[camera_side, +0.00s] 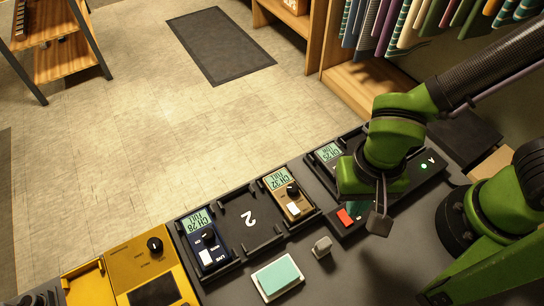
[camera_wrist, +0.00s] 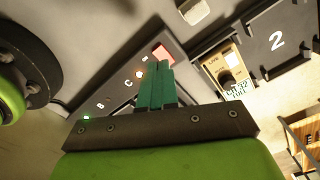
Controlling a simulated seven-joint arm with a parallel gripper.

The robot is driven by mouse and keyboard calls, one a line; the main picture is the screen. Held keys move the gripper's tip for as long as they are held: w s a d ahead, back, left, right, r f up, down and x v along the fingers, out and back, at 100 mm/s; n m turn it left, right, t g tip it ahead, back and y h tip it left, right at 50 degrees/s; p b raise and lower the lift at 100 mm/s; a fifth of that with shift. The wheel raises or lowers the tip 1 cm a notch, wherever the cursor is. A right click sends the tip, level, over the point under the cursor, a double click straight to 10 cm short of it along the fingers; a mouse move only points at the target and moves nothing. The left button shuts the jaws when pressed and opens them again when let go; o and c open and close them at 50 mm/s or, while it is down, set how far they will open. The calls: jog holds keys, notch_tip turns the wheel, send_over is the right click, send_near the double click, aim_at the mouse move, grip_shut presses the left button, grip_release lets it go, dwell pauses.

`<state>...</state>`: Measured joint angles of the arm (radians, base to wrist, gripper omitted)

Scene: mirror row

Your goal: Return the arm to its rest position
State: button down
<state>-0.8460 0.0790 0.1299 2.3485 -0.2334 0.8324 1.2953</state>
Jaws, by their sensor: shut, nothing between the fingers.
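My gripper (camera_side: 357,209) is over the dark switch panel in the side view, beside a red button (camera_side: 345,217). In the wrist view my gripper (camera_wrist: 160,66) shows its teal fingers closed together and empty, with the tips by the red button (camera_wrist: 162,52). I cannot tell whether they touch it. The dark switch panel (camera_wrist: 112,92) carries letters and small lights, one lit green. My arm is bent over the right part of the bench and hides some of the panel and a module behind it.
A navy module (camera_side: 207,251) and a tan module (camera_side: 289,202) flank a tray bay marked 2 (camera_side: 248,218). Another module (camera_side: 328,153) is partly hidden. A grey block (camera_side: 322,246), a teal-topped pad (camera_side: 278,277) and a yellow unit (camera_side: 137,262) are on the bench. Open floor lies beyond.

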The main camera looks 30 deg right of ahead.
jog(key=shift+r, duration=1.5)
jog(key=shift+s+f+n, duration=0.1)
jog(key=shift+s+n, duration=0.05)
jog(key=shift+n, duration=0.75)
jog(key=w+d+r+t+y, duration=0.1)
jog(key=w+d+r+t, duration=0.2)
jog(key=d+r, duration=0.4)
jog(key=w+d+r+t+y, duration=0.1)
jog(key=w+d+r+t, duration=0.3)
jog(key=d+r, duration=0.3)
jog(key=w+d, duration=0.1)
jog(key=d, duration=0.4)
jog(key=shift+w+d, duration=0.15)
jog(key=shift+d, duration=0.15)
